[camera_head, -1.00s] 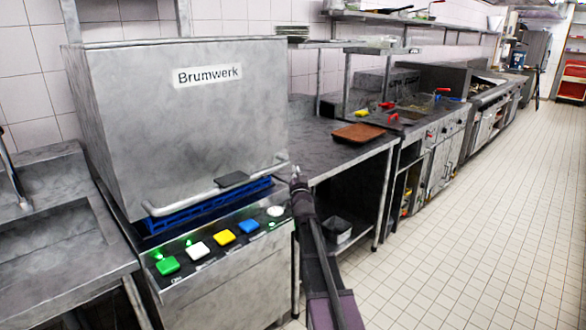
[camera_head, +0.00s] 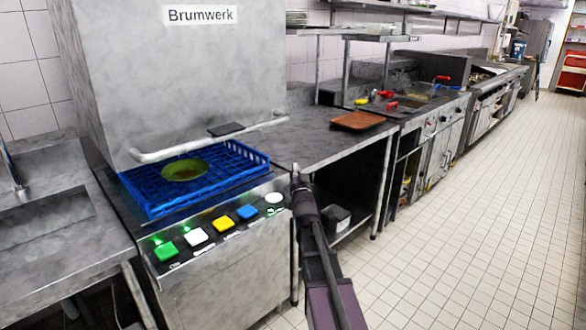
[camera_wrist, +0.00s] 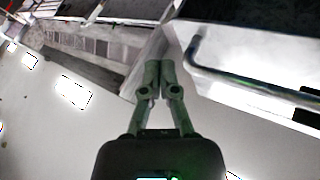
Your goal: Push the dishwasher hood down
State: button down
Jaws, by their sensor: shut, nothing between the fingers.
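The dishwasher hood (camera_head: 185,70) is a grey metal box labelled "Brumwerk". It stands raised above the machine, with a gap below its front edge. Its bar handle (camera_head: 185,146) runs along the lower front and has a dark pad (camera_head: 226,129). A blue rack (camera_head: 225,177) with a green dish (camera_head: 185,170) shows under the hood. My gripper (camera_wrist: 159,66) is shut and empty in the wrist view, with the handle (camera_wrist: 215,72) to its right and apart from it. In the head view my arm ends right of the control panel, below the handle's right end.
A panel with coloured buttons (camera_head: 222,224) is on the machine's front. A steel sink (camera_head: 45,215) stands at left. A steel table (camera_head: 320,146) with a brown tray (camera_head: 358,121) stands at right. The tiled floor (camera_head: 470,230) is clear.

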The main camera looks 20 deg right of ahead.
jog(key=s+a+f+n+g+y, duration=0.2)
jog(key=s+a+f+g, duration=0.25)
jog(key=a+f, duration=0.35)
jog(key=s+a+f+n+g+y, duration=0.25)
jog(key=a+f+g, duration=0.35)
jog(key=f, duration=0.3)
jog(key=s+a+f+n+g, duration=0.1)
jog(key=s+a+f+g, duration=0.1)
jog(key=s, duration=0.5)
jog(key=s+a+f+n+g+y, duration=0.1)
jog(key=s+a+f+g, duration=0.2)
jog(key=s, duration=0.4)
jog(key=s+a+f+n+g+y, duration=0.1)
jog(key=s+a+f+g, duration=0.1)
jog(key=s+a+g, duration=0.3)
jog(key=shift+s+a+f, duration=0.15)
jog(key=shift+s+a, duration=0.4)
jog(key=shift+s, duration=0.45)
